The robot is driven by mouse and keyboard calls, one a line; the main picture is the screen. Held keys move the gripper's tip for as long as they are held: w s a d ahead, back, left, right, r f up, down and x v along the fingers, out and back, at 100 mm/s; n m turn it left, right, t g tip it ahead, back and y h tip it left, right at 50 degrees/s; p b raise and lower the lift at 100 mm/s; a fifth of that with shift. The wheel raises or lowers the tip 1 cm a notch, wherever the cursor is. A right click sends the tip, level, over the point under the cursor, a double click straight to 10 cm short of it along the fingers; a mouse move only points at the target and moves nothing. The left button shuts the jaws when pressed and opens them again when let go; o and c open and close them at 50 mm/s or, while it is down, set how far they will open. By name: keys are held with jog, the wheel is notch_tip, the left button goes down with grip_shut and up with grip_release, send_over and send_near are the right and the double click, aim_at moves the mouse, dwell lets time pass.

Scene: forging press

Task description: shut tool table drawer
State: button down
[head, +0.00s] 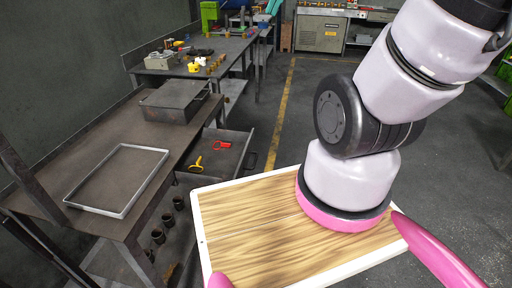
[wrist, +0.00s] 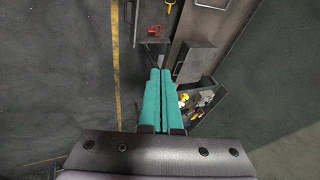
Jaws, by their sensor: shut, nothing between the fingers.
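The tool table (head: 115,125) stands at the left in the head view, with a brown top. Its grey drawer (head: 228,160) is pulled out to the right, with a dark handle (head: 252,160) on its front. A red item (head: 222,145) and a yellow item (head: 197,166) lie inside. In the wrist view the open drawer (wrist: 144,18) shows at the top, beyond the fingertips. My gripper (wrist: 160,71) has teal fingers that are shut and empty. They appear near the drawer's front side; I cannot tell whether they touch it. I cannot make out the gripper in the head view.
A grey metal box (head: 175,100) and a rectangular frame (head: 118,180) rest on the table. A cluttered workbench (head: 232,45) stands behind it. Open floor with a yellow line (head: 281,115) lies right of the drawer.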

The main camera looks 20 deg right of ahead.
jog(key=w+d+f+m+g+y, duration=0.3)
jog(key=w+d+f+m+y, duration=0.15)
jog(key=w+f, duration=0.65)
jog(key=w+d+f+m+g+y, duration=0.25)
jog(key=w+d+f, duration=0.25)
jog(key=w+f, duration=0.55)
jog(key=d+f+m+t+y, duration=0.2)
jog(key=d+f+m, duration=0.1)
jog(key=f, duration=0.6)
jog(key=d+f+m+t+y, duration=0.1)
jog(key=d+f+m+y, duration=0.2)
jog(key=f, duration=0.7)
jog(key=m+t+y, duration=0.1)
jog(key=m+t, duration=0.5)
send_near(253, 139)
jog(key=x, duration=0.6)
jog(key=shift+w+a+f, duration=0.2)
jog(key=shift+w+a, duration=0.1)
